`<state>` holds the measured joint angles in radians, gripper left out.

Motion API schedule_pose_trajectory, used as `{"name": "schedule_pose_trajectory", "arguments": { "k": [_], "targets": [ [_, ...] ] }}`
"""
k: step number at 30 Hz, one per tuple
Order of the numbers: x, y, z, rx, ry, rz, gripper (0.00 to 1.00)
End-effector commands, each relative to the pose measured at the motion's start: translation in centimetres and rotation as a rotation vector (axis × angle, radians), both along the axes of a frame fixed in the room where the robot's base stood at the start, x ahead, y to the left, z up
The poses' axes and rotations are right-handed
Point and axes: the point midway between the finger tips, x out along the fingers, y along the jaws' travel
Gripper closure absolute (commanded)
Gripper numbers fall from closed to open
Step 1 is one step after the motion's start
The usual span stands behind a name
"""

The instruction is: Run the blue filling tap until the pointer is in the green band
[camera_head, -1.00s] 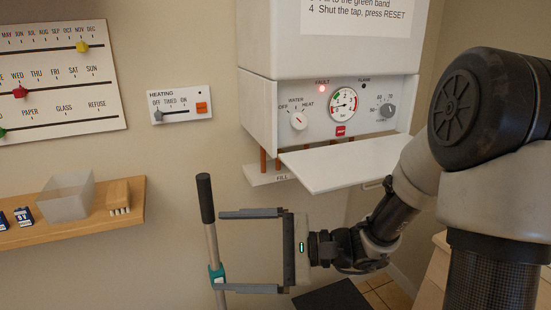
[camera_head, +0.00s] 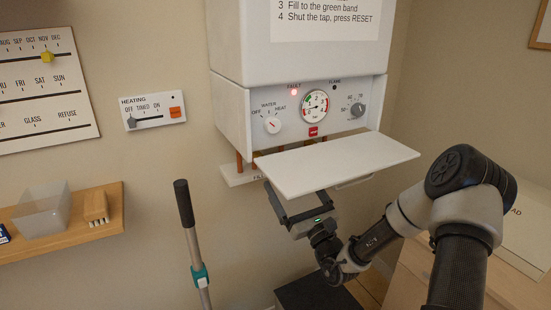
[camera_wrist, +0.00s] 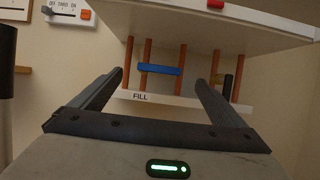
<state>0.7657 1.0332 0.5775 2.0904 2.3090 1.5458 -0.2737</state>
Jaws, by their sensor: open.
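The blue filling tap (camera_wrist: 160,70) shows in the wrist view as a blue bar lying crosswise at the copper pipes, above the FILL label (camera_wrist: 141,97). In the head view the flap hides it. My gripper (camera_head: 293,205) is open and empty below the boiler's flap, fingers pointing up toward the pipes. In the wrist view the tap lies ahead, between the two fingers (camera_wrist: 160,80), apart from them. The pressure gauge (camera_head: 314,106) on the boiler panel has a green band at its upper left. The pointer is too small to read surely.
The white flap (camera_head: 340,163) juts out over my gripper. A black-handled lever (camera_wrist: 228,88) is right of the tap. The red FAULT lamp (camera_head: 294,92) is lit above a red button (camera_head: 313,132). A pole (camera_head: 184,205) stands left; a shelf (camera_head: 75,232) holds a tub.

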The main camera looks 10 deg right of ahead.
Motion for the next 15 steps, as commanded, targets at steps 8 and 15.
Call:
{"name": "schedule_pose_trajectory", "arguments": {
  "k": [8,15],
  "targets": [
    [5.4,1.9,2.4,-0.002,-0.003,0.002,0.05],
    [8.5,2.8,3.7,-0.002,-0.002,0.001,0.05]
  ]
}}
